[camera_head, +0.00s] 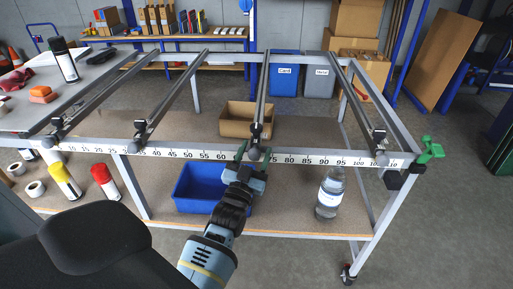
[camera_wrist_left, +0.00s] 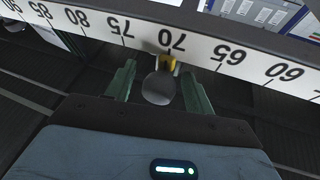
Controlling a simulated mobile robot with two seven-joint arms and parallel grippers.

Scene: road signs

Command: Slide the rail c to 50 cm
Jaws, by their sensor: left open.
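Several dark rails run from back to front across a metal frame table. The third rail from the left (camera_head: 261,98), apparently rail c, ends at a round grey knob at about 70 on the white ruler strip (camera_head: 290,160). My left gripper (camera_head: 253,156) is at that knob, below the strip. In the left wrist view, the open green fingers of my left gripper (camera_wrist_left: 158,88) stand on either side of the knob (camera_wrist_left: 158,87), with gaps visible. The ruler strip shows upside down there (camera_wrist_left: 205,47), with 70 just above the knob. My right gripper is not seen.
Other rails stand near 10 (camera_head: 85,102), near 30 (camera_head: 170,100) and near 100 (camera_head: 360,101). A green clamp-like part (camera_head: 427,150) sits at the right corner. Below are a blue bin (camera_head: 195,190) and a bottle (camera_head: 330,192). The strip between the second and third rails is clear.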

